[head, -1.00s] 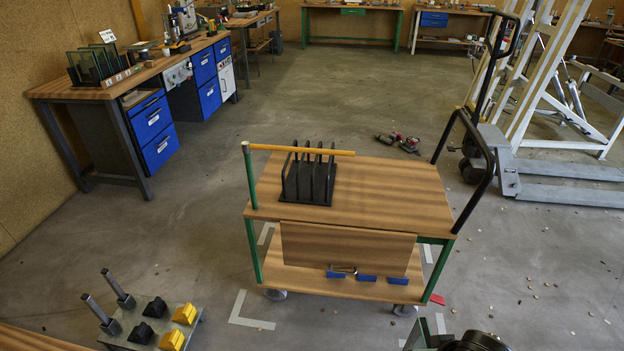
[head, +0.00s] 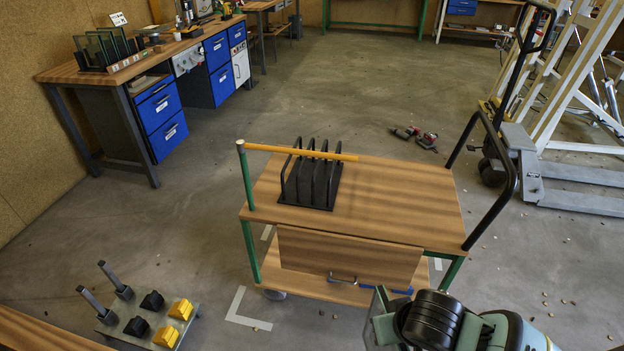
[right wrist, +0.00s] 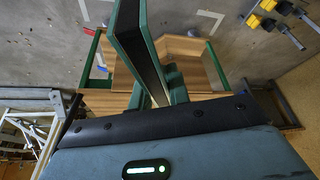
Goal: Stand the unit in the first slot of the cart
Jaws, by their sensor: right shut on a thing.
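The cart (head: 400,200) stands in front of me with a wooden top and green posts. A black slotted rack (head: 312,186) with several upright dividers sits on its top at the left. In the right wrist view my right gripper (right wrist: 157,92) is shut on the unit (right wrist: 142,45), a flat panel with green edges and a dark band, seen nearly edge-on. The unit shows only partly in the head view (head: 381,318). My left gripper is out of view.
A black handle (head: 497,170) rises at the cart's right end. A low stand (head: 137,330) with black and yellow blocks is at lower left. A workbench (head: 140,65) stands behind; open floor lies between.

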